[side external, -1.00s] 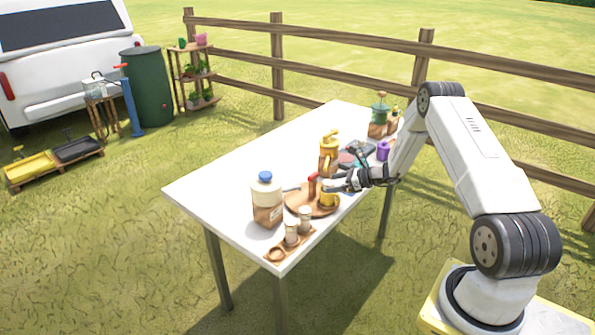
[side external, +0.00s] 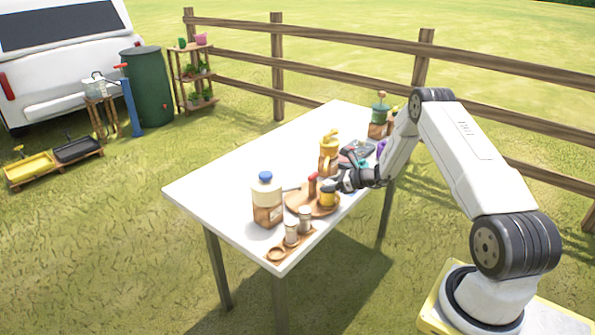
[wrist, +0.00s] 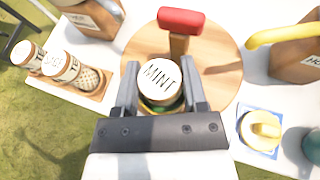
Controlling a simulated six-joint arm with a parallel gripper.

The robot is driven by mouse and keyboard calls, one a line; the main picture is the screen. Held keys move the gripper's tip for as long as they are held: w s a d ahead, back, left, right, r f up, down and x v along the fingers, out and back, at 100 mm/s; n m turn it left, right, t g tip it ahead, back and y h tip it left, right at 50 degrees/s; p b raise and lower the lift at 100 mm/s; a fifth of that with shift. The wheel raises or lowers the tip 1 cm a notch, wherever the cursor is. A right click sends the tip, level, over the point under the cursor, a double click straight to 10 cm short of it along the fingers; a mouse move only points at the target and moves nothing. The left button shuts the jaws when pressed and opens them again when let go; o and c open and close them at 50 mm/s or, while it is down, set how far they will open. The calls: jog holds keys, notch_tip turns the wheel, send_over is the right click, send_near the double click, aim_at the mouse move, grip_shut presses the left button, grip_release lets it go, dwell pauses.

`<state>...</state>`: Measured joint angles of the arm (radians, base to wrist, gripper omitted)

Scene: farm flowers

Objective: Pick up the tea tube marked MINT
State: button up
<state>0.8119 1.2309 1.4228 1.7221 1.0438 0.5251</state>
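The tea tube marked MINT (wrist: 160,80) stands on the round wooden tray, its white lid with black letters facing my wrist camera. In the side view a yellow object (side external: 328,195) on the tray beside my gripper seems to be this tube. My gripper (wrist: 160,88) has one finger on each side of the tube, very close to the lid. I cannot tell whether the fingers press on it. The tube's lower body is mostly hidden. In the side view my gripper (side external: 343,183) is low over the tray's right edge.
The tray (side external: 300,208) also holds a red-topped object (wrist: 182,22). Two other tubes (wrist: 60,68) stand in a wooden rack at left. A large jar (side external: 267,202) and a yellow-handled dispenser (side external: 329,155) stand nearby. The table's back left is clear.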

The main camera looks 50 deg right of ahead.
grip_shut()
jog(key=shift+r, duration=5.05)
